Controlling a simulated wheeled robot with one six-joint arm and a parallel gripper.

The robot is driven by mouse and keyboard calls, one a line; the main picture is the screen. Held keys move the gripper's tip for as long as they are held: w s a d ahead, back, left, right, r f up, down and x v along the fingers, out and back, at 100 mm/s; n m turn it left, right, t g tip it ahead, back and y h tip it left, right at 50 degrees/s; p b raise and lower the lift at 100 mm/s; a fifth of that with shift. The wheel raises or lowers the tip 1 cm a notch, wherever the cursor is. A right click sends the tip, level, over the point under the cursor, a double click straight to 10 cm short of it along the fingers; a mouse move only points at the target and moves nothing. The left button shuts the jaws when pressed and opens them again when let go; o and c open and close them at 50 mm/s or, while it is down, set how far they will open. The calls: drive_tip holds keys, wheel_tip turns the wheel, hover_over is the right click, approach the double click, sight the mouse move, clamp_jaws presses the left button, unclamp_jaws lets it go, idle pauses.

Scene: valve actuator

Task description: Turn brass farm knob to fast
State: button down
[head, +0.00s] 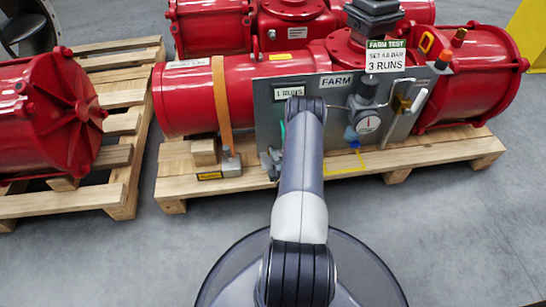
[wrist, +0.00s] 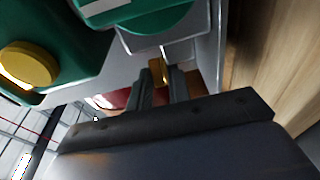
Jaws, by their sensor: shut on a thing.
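In the wrist view my gripper (wrist: 160,77) is shut, with its dark fingertips on either side of a small brass piece, the brass knob (wrist: 157,69). The knob sits just below a grey block under a green housing (wrist: 160,32). The knob's pointer and any slow or fast marks cannot be made out. In the head view the grey FARM panel (head: 337,81) stands in front of a red actuator (head: 186,100). My arm covers the left part of the panel and hides my gripper and the knob.
A larger yellow knob (wrist: 28,65) is on a green body at the wrist view's left. A sign (head: 386,56) reads FARM TEST, 3 RUNS. A wooden pallet (head: 440,156) lies below; the floor in front is clear.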

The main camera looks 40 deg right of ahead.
drive_tip(key=shift+w+d+r, duration=0.1)
drive_tip(key=shift+w+r, duration=0.05)
drive_tip(key=shift+r, duration=0.2)
drive_tip(key=c, duration=1.5)
unclamp_jaws()
drive_tip(key=shift+o, duration=0.3)
drive_tip(key=shift+f, duration=0.1)
